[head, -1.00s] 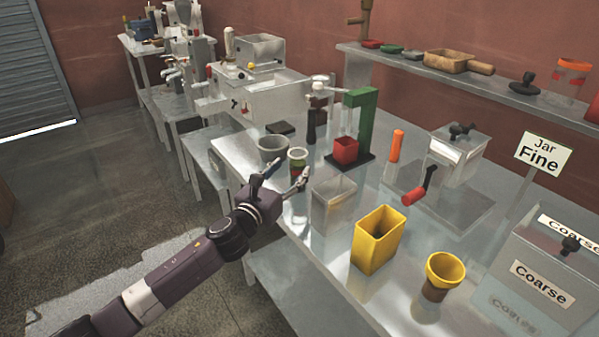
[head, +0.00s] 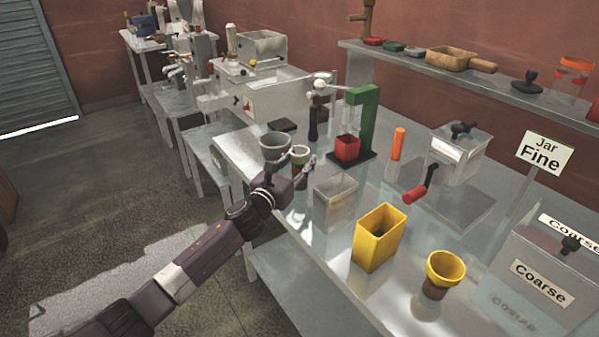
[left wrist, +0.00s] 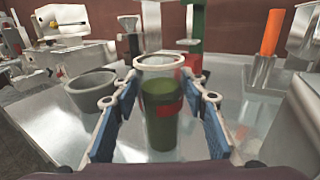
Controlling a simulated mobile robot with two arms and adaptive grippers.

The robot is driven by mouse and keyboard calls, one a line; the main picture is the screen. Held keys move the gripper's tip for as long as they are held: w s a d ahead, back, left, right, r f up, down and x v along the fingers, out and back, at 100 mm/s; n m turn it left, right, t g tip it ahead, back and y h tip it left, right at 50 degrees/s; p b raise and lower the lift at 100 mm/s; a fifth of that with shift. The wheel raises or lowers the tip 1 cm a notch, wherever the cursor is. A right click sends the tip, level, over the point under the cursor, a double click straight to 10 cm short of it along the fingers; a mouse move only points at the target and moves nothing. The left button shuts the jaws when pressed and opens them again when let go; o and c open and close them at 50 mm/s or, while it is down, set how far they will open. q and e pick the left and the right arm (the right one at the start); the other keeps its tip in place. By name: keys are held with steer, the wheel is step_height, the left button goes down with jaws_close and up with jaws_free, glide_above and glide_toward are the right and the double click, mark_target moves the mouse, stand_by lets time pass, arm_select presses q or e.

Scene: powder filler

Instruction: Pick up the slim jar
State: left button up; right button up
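The slim jar (head: 300,153), greenish with a red band and a pale rim, stands upright on the metal table. In the left wrist view the slim jar (left wrist: 160,118) stands between the two fingers, with a gap showing on each side. My left gripper (head: 297,163) is open around it, its fingers partly hiding the jar in the head view. The fingers with blue pads also show in the left wrist view (left wrist: 160,85). My right gripper is in neither view.
A wide grey bowl-like cup (head: 275,147) stands close left of the jar. A clear square container (head: 335,203) is close right. Behind stand a red cup (head: 346,149) and a green stand (head: 362,115). A yellow box (head: 378,237) is nearer the front.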

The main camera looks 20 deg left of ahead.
arm_select(q)
steer(key=c, duration=0.7)
steer(key=shift+c, duration=0.6)
steer(key=shift+r, duration=0.15)
